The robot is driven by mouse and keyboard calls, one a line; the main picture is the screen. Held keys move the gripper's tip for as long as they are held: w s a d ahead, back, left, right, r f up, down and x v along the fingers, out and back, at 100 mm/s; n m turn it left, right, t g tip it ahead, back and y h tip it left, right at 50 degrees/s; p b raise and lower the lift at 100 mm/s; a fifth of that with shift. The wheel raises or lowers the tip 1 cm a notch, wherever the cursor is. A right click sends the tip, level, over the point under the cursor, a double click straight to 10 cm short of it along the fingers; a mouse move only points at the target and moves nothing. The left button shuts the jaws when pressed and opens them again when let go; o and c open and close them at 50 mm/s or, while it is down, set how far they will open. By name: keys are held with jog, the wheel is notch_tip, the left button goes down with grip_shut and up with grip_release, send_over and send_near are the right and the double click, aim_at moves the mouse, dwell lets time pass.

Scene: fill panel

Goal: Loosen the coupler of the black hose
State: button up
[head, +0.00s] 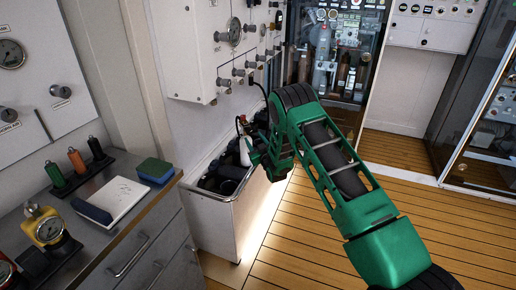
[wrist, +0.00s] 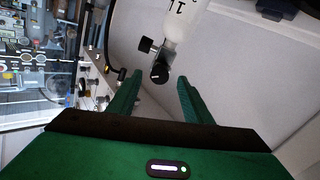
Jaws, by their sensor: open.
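My gripper (wrist: 160,80) is open in the wrist view, its two green fingers apart with nothing clamped between them. A black valve knob (wrist: 160,73) shows between the fingertips, below the neck of a white cylinder (wrist: 182,22); contact cannot be told. A second black knob (wrist: 146,45) sticks out to its left. In the head view my gripper (head: 258,148) is beside the white cylinder (head: 244,152), largely hidden by my wrist.
The cylinder stands in a white open bin (head: 224,196) with dark items, against the wall. Above it is a white panel (head: 205,50) with gauges and knobs. The wooden floor (head: 290,240) is clear.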

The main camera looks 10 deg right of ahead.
jog(key=s, duration=0.6)
jog(key=shift+d, duration=0.35)
jog(key=shift+s, duration=0.1)
jog(key=s+d+r+m+g+h, duration=0.3)
jog(key=s+d+r+g, duration=0.1)
jog(key=d+r, duration=0.65)
jog(key=s+d+r+m+g+h, duration=0.1)
jog(key=s+d+r+g, duration=0.2)
jog(key=s, duration=0.4)
jog(key=s+d+r+m+g+h, duration=0.1)
jog(key=s+d+r+g, duration=0.15)
jog(key=s+d, duration=0.35)
jog(key=s+d+r+m+g, duration=0.1)
jog(key=s+r+m+g, duration=0.1)
jog(key=s, duration=0.8)
jog(key=s+d+r+m+g, duration=0.1)
jog(key=s+r+g, duration=0.1)
jog(key=s, duration=0.8)
jog(key=s+a+r+m+g+y, duration=0.1)
jog(key=s+a+g, duration=0.1)
jog(key=s, duration=1.1)
jog(key=s+a+r+m+g+y, duration=0.1)
jog(key=s+a+g+y, duration=0.1)
jog(key=s, duration=1.1)
jog(key=shift+a+m, duration=0.4)
jog(key=shift+a, duration=0.2)
